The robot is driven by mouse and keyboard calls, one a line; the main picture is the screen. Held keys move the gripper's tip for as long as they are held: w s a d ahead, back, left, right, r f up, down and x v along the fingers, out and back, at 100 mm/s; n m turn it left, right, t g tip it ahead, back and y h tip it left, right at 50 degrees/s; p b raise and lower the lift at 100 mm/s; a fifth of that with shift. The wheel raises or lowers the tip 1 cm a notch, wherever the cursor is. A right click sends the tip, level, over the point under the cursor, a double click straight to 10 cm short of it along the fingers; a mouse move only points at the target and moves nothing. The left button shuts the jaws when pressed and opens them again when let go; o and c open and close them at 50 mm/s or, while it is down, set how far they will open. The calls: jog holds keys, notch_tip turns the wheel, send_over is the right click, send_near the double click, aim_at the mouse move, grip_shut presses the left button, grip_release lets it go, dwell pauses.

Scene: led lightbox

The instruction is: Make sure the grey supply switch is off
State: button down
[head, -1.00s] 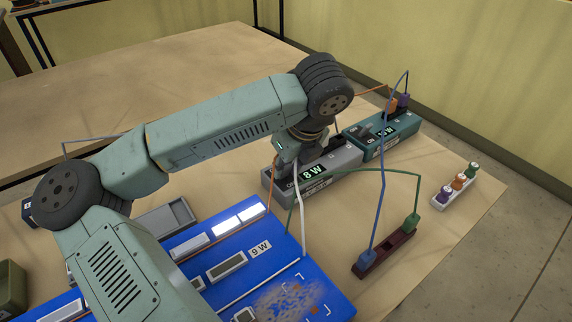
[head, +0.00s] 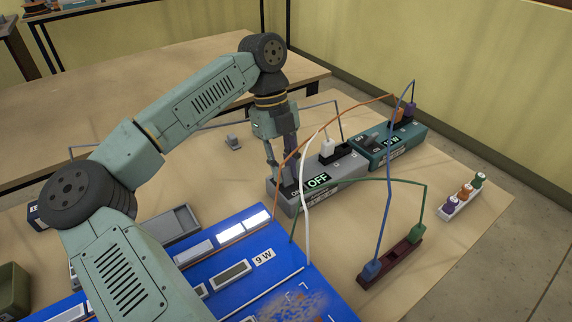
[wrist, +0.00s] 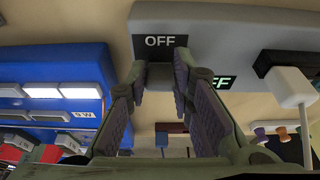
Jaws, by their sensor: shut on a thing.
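The grey supply (head: 286,206) stands in the middle of the bench, and its green display (head: 317,180) reads OFF. My gripper (head: 283,182) points down at its left end, where the switch is. The fingers also show in the wrist view (wrist: 161,76), close together just below the OFF label (wrist: 160,41) on the supply's top. They are shut on the switch lever, which they mostly hide. A white plug (head: 327,148) sits in the supply's top, right of my gripper; it also shows in the wrist view (wrist: 292,88).
A teal supply (head: 400,148) adjoins the grey one at the right. A blue board (head: 230,275) with lit strips lies in front left. A maroon block (head: 390,263) and a white plug holder (head: 459,203) stand at right.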

jog(key=shift+w+a+g+h, duration=0.1)
jog(key=shift+g+h, duration=0.2)
jog(key=shift+g, duration=0.1)
jog(key=shift+f, duration=0.1)
jog(key=c, duration=1.4)
grip_release()
jog(key=v, duration=1.2)
